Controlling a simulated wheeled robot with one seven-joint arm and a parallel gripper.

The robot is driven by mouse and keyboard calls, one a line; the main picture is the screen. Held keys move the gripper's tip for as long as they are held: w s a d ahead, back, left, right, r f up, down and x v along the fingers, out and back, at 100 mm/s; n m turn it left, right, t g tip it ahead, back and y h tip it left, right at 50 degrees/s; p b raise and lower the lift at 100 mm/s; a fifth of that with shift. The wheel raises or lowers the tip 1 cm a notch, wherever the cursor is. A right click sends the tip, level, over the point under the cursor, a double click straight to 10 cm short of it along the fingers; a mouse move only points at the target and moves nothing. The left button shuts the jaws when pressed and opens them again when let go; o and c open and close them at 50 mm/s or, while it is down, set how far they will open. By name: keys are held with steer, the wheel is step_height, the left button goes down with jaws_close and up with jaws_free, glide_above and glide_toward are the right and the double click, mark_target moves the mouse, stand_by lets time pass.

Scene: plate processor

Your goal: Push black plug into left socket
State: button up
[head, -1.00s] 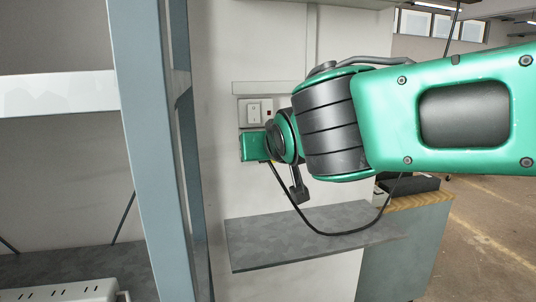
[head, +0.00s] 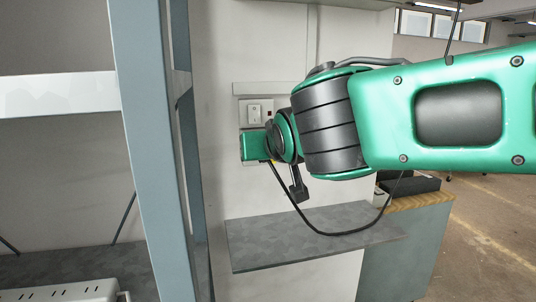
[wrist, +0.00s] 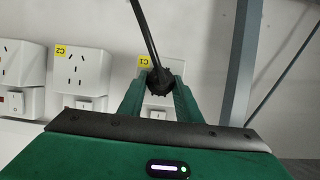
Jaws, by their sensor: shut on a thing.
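My gripper (wrist: 158,90) is shut on the black plug (wrist: 159,76) in the wrist view, with one green finger on each side of it. The plug is in front of the white socket (wrist: 175,72) with the yellow C1 label, and hides much of its face. I cannot tell whether its pins are in the holes. A second white socket (wrist: 78,66), labelled C2, is to the left with its holes bare. In the head view my gripper (head: 252,146) is close to the wall below a white switch (head: 254,112); the plug is hidden there.
The black cable (head: 335,234) hangs in a loop over a grey shelf (head: 310,240) below my gripper. A blue-grey rack post (head: 160,150) stands close to the left of it. A third socket (wrist: 14,60) is at the wrist view's left edge.

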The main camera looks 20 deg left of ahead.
steer(key=o, duration=1.2)
steer(key=shift+c, duration=0.2)
